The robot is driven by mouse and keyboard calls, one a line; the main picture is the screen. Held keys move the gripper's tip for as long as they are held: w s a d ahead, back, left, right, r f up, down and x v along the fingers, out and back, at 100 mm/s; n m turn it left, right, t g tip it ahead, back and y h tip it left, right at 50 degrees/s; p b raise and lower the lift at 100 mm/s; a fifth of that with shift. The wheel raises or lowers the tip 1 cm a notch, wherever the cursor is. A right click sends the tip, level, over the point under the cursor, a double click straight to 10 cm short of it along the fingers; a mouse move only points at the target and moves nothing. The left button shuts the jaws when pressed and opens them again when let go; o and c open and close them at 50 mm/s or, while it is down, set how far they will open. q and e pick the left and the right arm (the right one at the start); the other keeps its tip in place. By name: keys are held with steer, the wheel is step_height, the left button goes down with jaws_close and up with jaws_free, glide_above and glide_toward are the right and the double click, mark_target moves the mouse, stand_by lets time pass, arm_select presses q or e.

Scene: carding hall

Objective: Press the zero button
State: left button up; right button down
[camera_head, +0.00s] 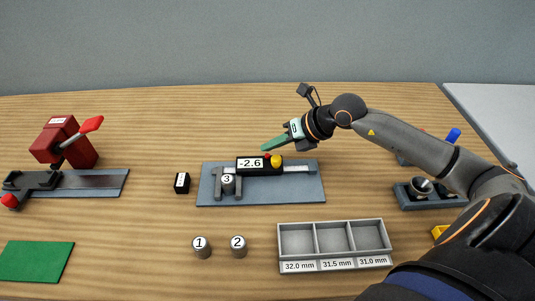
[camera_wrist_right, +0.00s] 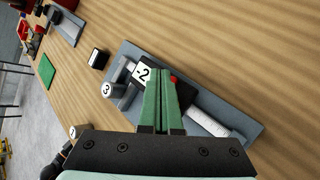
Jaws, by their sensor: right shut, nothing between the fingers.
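A caliper lies on a blue-grey plate (camera_head: 260,194), its black display (camera_head: 250,163) reading -2.6. A small red button (camera_head: 267,155) and a yellow knob (camera_head: 276,160) sit on its top; I can read no label on either. The red button also shows in the right wrist view (camera_wrist_right: 174,79), just beside the fingertips. A cylinder marked 3 (camera_head: 228,183) stands at the caliper's jaws. My right gripper (camera_head: 265,148) is shut and empty, its green fingers pointing at the display housing, close to the red button; contact cannot be told. My left gripper is out of view.
Cylinders 1 (camera_head: 202,247) and 2 (camera_head: 239,246) stand in front of the plate, beside a grey three-compartment tray (camera_head: 335,265). A black block (camera_head: 182,183) is left of the plate. A red device (camera_head: 65,142) and green mat (camera_head: 37,261) are farther left.

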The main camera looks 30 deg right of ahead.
stand_by(0.6)
steer(key=shift+f+b, duration=0.4)
steer(key=shift+f, duration=0.1)
steer(key=shift+f+b, duration=0.35)
steer(key=shift+f, duration=0.05)
stand_by(0.4)
stand_by(0.3)
steer(key=shift+r+p, duration=0.6)
steer(key=shift+r, duration=0.25)
step_height(320, 180, up, 5)
steer(key=p, duration=0.3)
steer(key=shift+s, duration=0.1)
stand_by(0.8)
